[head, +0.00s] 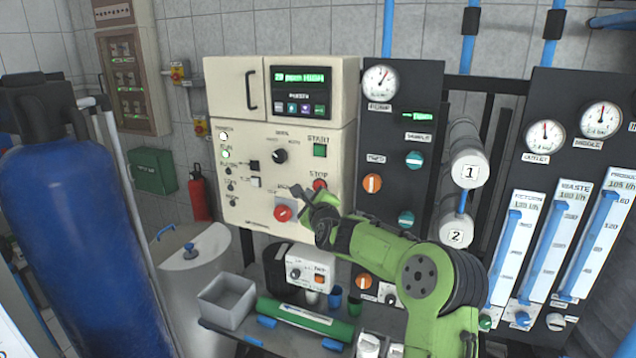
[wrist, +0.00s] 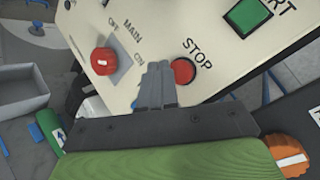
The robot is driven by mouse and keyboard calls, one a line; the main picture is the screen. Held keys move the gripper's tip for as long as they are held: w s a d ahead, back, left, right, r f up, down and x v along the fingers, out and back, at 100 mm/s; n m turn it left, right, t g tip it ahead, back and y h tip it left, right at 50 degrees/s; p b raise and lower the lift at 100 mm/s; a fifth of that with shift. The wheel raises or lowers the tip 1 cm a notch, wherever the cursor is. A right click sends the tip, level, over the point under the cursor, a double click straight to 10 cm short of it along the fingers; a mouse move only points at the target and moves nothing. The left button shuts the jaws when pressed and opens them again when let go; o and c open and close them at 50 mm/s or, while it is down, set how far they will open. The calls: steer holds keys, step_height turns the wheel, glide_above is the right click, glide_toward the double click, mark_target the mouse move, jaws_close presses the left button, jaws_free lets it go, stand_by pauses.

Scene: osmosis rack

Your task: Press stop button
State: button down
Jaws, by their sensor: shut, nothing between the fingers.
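The red round stop button (head: 320,184) sits on the cream control panel (head: 240,170), under the label STOP. In the wrist view the stop button (wrist: 183,71) lies just right of my fingertips, with STOP printed beside it. My gripper (head: 308,200) is in front of the panel, close to the button. In the wrist view my gripper (wrist: 157,70) has its fingers shut together with nothing between them. I cannot tell whether the fingertips touch the panel or the button.
A red main switch (wrist: 104,61) is left of my fingers. The green start button (head: 320,150) is above the stop button. A grey bin (head: 227,300) and a green cylinder (head: 305,318) are below. A dark gauge panel (head: 410,100) stands right.

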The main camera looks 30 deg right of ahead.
mark_target(312, 186)
steer(key=shift+w+d, duration=0.55)
steer(key=shift+d, duration=0.1)
steer(key=shift+d, duration=0.1)
stand_by(1.5)
steer(key=shift+w+d, duration=0.2)
steer(key=shift+w, duration=0.05)
steer(key=shift+w+d+p, duration=0.25)
steer(key=shift+d+p, duration=0.1)
steer(key=shift+p, duration=0.15)
stand_by(0.5)
stand_by(0.3)
steer(key=shift+s+a+b, duration=0.55)
steer(key=shift+a+b, duration=0.1)
steer(key=shift+b, duration=0.05)
